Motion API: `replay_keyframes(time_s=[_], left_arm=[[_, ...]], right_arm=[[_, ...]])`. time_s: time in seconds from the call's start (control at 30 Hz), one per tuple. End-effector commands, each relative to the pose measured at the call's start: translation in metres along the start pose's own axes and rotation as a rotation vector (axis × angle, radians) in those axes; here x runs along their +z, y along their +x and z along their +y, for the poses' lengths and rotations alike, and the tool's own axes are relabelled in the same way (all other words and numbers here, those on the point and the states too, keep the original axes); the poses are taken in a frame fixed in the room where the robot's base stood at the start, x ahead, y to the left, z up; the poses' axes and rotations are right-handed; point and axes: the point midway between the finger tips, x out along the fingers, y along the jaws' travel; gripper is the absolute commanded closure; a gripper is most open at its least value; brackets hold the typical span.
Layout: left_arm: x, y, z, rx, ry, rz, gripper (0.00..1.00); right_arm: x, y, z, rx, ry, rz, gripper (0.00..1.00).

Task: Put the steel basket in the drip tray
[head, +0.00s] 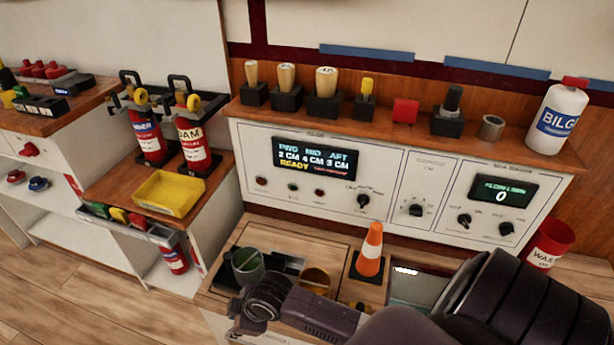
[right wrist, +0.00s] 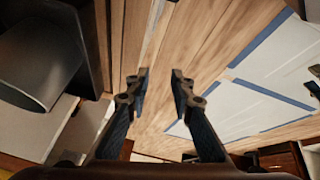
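A small steel cup (head: 491,127), which looks like the steel basket, stands upright on the wooden shelf at the right, between a black-based knob and the white BILGE bottle. A shallow yellow tray (head: 170,193) sits on the lower wooden counter at the left; I cannot tell for sure whether it is the drip tray. My right gripper (head: 262,300) is low at the front, beside a grey cup with a green inside (head: 248,265). In the right wrist view, its fingers (right wrist: 159,82) are apart with nothing between them. My left gripper is out of view.
An orange cone (head: 369,250) stands on the bench near my right arm. A red bin (head: 549,243) is at the right. Several handles and a red block (head: 405,111) line the shelf. Red extinguishers (head: 193,140) stand at the left.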

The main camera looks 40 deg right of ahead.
Motion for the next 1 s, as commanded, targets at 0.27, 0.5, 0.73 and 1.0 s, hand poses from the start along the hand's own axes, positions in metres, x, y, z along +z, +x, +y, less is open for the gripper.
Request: replay_keyframes(time_s=[0.27, 0.5, 0.73, 1.0], left_arm=[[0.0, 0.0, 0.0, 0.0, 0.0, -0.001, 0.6], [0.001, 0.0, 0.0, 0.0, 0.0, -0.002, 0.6], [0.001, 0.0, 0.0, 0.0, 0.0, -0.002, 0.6], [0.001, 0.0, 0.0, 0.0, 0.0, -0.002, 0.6]], right_arm=[[0.171, 0.048, -0.085, 0.042, 0.452, -0.218, 0.78], [0.234, 0.05, -0.121, 0.075, 0.582, -0.304, 0.78], [0.237, 0.049, -0.123, 0.077, 0.588, -0.308, 0.78], [0.237, 0.049, -0.123, 0.076, 0.586, -0.308, 0.78]])
